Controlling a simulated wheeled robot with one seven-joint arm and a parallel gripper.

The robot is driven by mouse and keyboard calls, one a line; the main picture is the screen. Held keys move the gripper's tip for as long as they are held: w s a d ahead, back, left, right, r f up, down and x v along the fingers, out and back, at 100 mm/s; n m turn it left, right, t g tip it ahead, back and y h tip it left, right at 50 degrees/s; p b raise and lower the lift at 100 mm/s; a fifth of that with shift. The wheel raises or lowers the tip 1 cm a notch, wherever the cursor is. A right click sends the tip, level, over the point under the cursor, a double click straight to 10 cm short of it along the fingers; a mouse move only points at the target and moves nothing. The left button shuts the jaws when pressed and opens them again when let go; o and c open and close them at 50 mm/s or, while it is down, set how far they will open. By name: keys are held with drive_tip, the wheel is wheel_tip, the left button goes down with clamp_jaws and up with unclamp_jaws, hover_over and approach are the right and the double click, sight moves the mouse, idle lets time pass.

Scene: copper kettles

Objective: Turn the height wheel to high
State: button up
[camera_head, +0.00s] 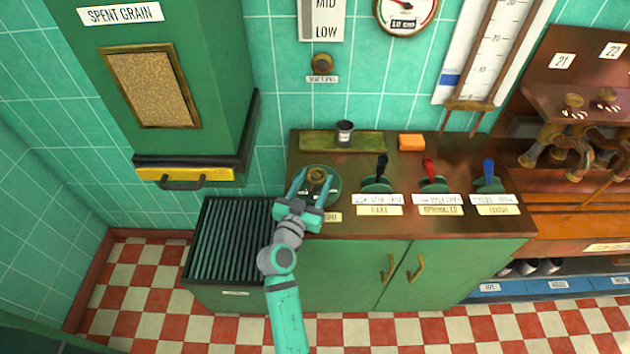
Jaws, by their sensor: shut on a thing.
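The height wheel (331,176) is a round green disc with a brass hub, on the left of the brown counter top. A label at its front, partly hidden, ends in "GHT". My gripper (314,184) reaches over the wheel from the front, its two teal fingers on either side of the brass hub, shut on the wheel. My gripper hides the wheel's front part.
Black, red (429,170) and blue levers stand on the counter right of the wheel. A grey cup (344,132) on a green mat and an orange block (411,142) lie behind. A green spent-grain chute (178,90) hangs at left above a slatted grate (232,242).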

drive_tip(key=shift+f, duration=0.1)
idle(0.3)
drive_tip(key=o, duration=1)
drive_tip(key=shift+w, duration=0.1)
drive_tip(key=shift+o, duration=0.2)
drive_tip(key=shift+a, duration=0.1)
drive_tip(key=v, duration=1)
drive_tip(key=shift+s+a, duration=0.1)
drive_tip(key=shift+s, duration=0.15)
drive_tip(key=shift+s+d, duration=0.15)
drive_tip(key=shift+d, duration=0.05)
